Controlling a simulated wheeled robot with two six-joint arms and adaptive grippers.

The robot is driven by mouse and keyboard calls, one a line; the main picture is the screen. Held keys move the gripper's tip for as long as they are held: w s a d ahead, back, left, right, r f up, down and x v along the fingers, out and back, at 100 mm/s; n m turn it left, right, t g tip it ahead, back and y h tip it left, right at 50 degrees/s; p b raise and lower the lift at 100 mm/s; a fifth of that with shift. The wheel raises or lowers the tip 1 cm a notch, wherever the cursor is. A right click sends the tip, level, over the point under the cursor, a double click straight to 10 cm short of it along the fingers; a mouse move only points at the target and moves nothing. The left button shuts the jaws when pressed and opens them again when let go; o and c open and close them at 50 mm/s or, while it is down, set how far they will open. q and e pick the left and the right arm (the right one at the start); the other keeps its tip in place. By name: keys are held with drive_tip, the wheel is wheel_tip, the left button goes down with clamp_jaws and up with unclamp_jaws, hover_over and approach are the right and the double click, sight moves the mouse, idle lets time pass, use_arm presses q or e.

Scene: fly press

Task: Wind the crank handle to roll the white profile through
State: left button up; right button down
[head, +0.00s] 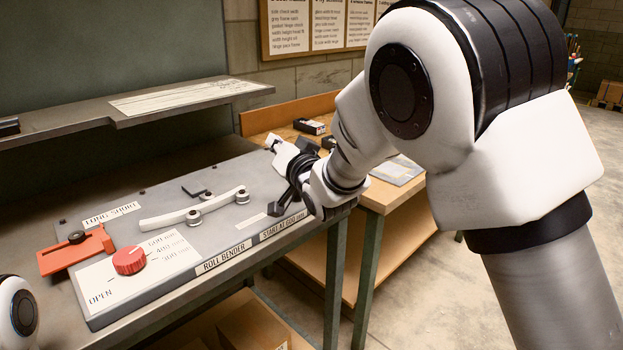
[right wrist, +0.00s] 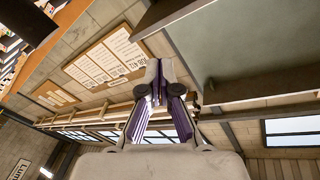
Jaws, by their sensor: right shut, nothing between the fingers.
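The white profile (head: 165,218) lies on the roll bender plate (head: 215,225) in the head view, slightly bent, running beside small round rollers (head: 194,217). My right gripper (head: 272,141) is beyond the plate's right end, shut and empty. Its closed fingers with purple pads also show in the right wrist view (right wrist: 158,80), pointing at the wall and clear of the bender. A dark bar (head: 277,207) stands by the plate's right end, partly behind my wrist; I cannot tell whether it is the crank handle. My left gripper is out of frame.
A red dial (head: 129,260) with length marks and an orange-red block (head: 77,250) sit at the plate's left. A grey shelf (head: 60,121) overhangs behind. A wooden bench (head: 376,195) stands to the right. Framed posters (head: 326,24) hang on the wall.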

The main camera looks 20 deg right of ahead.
drive_tip(key=s+d+f+m+g+y+p, duration=0.1)
drive_tip(key=s+d+f+m+y+p, duration=0.25)
drive_tip(key=s+d+f, duration=0.35)
drive_tip(key=s+d+f+m+g+y+p, duration=0.25)
drive_tip(key=s+d+m+p, duration=0.2)
drive_tip(key=d, duration=0.55)
drive_tip(key=shift+t, duration=0.35)
drive_tip(key=x, duration=0.4)
drive_tip(key=s+a+p+x, duration=0.1)
drive_tip(key=x, duration=0.3)
drive_tip(key=a+x, duration=0.1)
drive_tip(key=x, duration=0.3)
drive_tip(key=shift+w+a+f, duration=0.1)
drive_tip(key=shift+a+f, duration=0.05)
drive_tip(key=shift+a, duration=0.45)
